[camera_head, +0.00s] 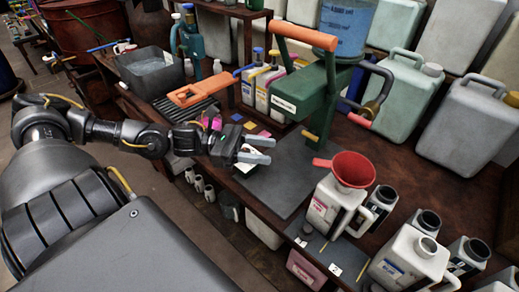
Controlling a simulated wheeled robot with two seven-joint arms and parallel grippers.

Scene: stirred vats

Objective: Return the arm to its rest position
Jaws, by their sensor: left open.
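My left arm (105,130) comes in from the left and reaches over the front edge of the bench. My left gripper (270,150) is at its end, near the picture's middle. Its two pale fingers are apart, with nothing seen held between them. It is above the left part of a dark grey mat (283,185), to the left of a green stand (312,105) with an orange handle (303,36). My right gripper is not in view.
A red funnel (352,169) sits on a white jug (332,205) right of the gripper. An orange-handled tool (193,92), a grey bin (150,73) and small coloured pads (250,125) lie behind the arm. Large canisters (405,90) line the back.

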